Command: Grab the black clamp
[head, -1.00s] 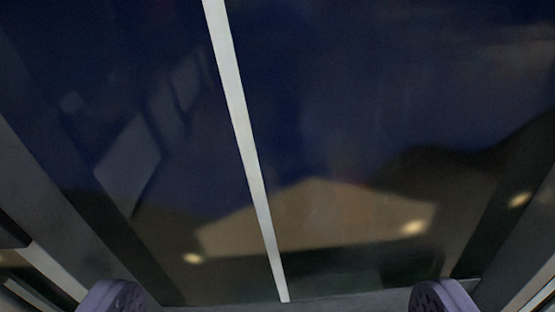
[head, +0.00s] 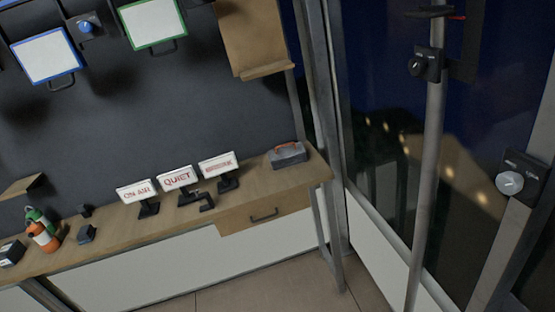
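My gripper is out of view. I cannot tell for certain which thing is the black clamp. A small black angular piece (head: 206,204) lies near the front edge of the wooden desk, in front of the signs, and may be it. A black fitting with a round knob (head: 425,65) sits on the grey upright pole at the right. A dark piece with a red tip (head: 428,12) is above it, at the top edge.
The wooden desk (head: 235,215) holds sign boxes (head: 176,178), a grey toolbox (head: 288,155) and an orange bottle (head: 44,237). A drawer is under it. The pole (head: 428,150) stands before dark glass. Tiled floor (head: 255,293) is clear in front.

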